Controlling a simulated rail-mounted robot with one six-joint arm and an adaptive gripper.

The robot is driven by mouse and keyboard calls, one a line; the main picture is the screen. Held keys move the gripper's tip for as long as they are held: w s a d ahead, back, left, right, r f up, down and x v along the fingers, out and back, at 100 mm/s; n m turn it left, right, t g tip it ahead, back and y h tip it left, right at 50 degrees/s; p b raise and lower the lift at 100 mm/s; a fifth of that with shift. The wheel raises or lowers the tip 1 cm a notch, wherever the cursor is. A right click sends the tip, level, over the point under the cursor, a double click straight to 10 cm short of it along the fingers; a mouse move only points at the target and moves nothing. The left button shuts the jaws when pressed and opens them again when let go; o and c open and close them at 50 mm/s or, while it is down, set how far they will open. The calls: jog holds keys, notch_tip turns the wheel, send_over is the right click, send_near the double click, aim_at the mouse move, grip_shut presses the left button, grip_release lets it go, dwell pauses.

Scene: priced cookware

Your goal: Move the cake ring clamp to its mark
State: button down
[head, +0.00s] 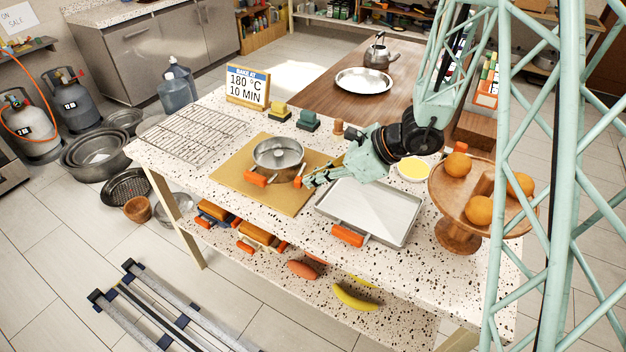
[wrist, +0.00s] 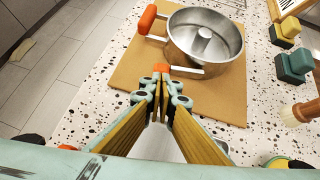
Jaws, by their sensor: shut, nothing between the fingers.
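A round metal cake pan with a centre tube (head: 278,157) stands on a tan board; it also shows in the wrist view (wrist: 205,40). Two orange-handled pieces are at its near side: one handle (head: 255,180) at its left and one (head: 298,181) at its right, by my fingertips. In the wrist view these are an orange grip (wrist: 147,19) and an orange end (wrist: 162,68) with a pale bar. I cannot tell which is the cake ring clamp. My gripper (head: 308,182) is shut and empty, beside the right orange piece; touching cannot be told. No mark is clearly identifiable.
The tan board (head: 232,177) lies on the speckled table. A metal tray (head: 385,215) with an orange handle (head: 347,235) is to the right. A wire rack (head: 185,133), green and yellow blocks (head: 308,121) and a wooden fruit stand (head: 458,215) surround it.

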jog(key=shift+a+f, duration=0.1)
jog(key=shift+a+b, duration=0.25)
jog(key=shift+b, duration=0.5)
jog(key=shift+s+a+b, duration=0.1)
jog(key=shift+a+b, duration=0.4)
jog(key=shift+b, duration=0.05)
jog(key=shift+d, duration=0.25)
jog(key=shift+d, duration=0.45)
jog(key=shift+w+d, duration=0.1)
jog(key=shift+w, duration=0.1)
